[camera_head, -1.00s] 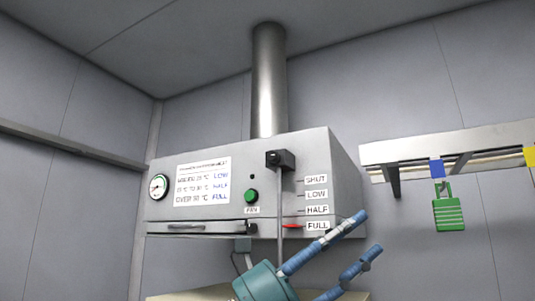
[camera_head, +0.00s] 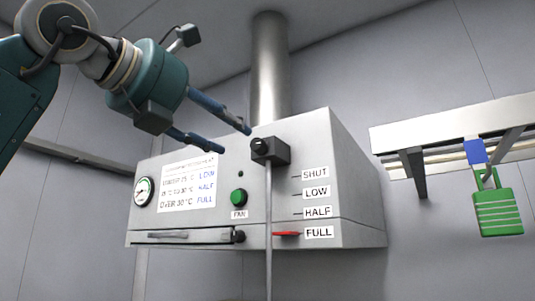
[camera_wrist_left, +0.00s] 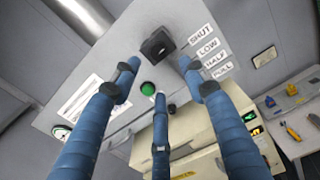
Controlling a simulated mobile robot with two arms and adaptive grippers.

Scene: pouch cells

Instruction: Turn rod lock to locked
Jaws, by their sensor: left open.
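The rod lock (camera_head: 270,150) is a black block with a round knob on its front, fixed to the front of a grey metal hood (camera_head: 340,160). A thin vertical rod (camera_head: 268,215) runs down through it. A red pointer (camera_head: 286,234) on the rod's right is level with the FULL label (camera_head: 319,232). My left gripper (camera_head: 234,140) is open and empty, up and left of the lock, with its blue fingertips close to it. In the left wrist view the lock (camera_wrist_left: 158,43) shows just beyond the spread fingers (camera_wrist_left: 158,74). My right gripper is out of view.
A green FAN button (camera_head: 239,197), a dial (camera_head: 144,191) and a printed sign (camera_head: 188,184) are on the hood front. A steel duct (camera_head: 270,70) rises behind.

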